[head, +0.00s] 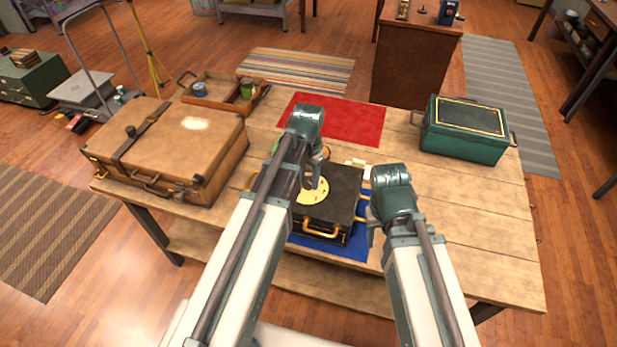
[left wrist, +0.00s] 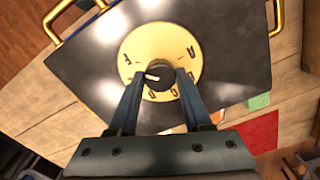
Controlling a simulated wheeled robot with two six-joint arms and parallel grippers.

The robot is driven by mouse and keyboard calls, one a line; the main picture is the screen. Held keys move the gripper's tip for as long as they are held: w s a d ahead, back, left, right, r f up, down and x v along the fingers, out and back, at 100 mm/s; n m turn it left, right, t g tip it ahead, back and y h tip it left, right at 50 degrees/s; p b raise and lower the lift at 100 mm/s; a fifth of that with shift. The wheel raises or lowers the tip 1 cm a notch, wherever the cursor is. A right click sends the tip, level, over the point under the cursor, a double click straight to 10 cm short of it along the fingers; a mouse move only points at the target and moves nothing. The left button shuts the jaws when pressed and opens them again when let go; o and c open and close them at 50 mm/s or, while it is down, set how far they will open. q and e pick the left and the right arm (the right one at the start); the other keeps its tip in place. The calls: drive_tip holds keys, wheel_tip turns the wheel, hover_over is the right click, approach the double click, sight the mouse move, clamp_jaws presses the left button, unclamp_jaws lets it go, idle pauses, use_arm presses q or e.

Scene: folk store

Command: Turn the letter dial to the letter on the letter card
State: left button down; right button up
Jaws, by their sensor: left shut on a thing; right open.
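The letter dial is a pale yellow disc (head: 314,192) on top of a black case (head: 343,190) with gold handles. In the left wrist view the disc (left wrist: 160,47) carries several black letters around its rim, one of them an A. Its black knob (left wrist: 158,73) has a white mark pointing left in that view. My left gripper (head: 314,183) is shut on the knob, its fingers (left wrist: 158,82) on either side. My right gripper (head: 372,218) is open and empty beside the case's right side. A small pale piece (head: 358,168) behind the case may be the letter card; no letter is readable.
The case stands on a blue mat (head: 352,246) on a wooden table (head: 462,190). A brown suitcase (head: 215,150) is at left, a wooden tray (head: 210,98) and red mat (head: 350,122) behind, a green box (head: 465,148) at right. The table's front right is clear.

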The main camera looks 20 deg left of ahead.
sight(309, 181)
use_arm(q)
drive_tip(key=shift+c, duration=1.7)
unclamp_jaws()
wheel_tip(309, 181, up, 14)
drive_tip(key=p, duration=1.4)
drive_tip(key=shift+f, duration=0.15)
drive_tip(key=s+d+f+n+y+b, duration=0.1)
drive_tip(key=s+d+f+b, duration=0.9)
drive_tip(key=s, duration=0.4)
drive_tip(key=shift+s+d+f+b, duration=0.25)
drive_tip(key=shift+f+b, duration=0.65)
drive_tip(key=shift+b, duration=0.2)
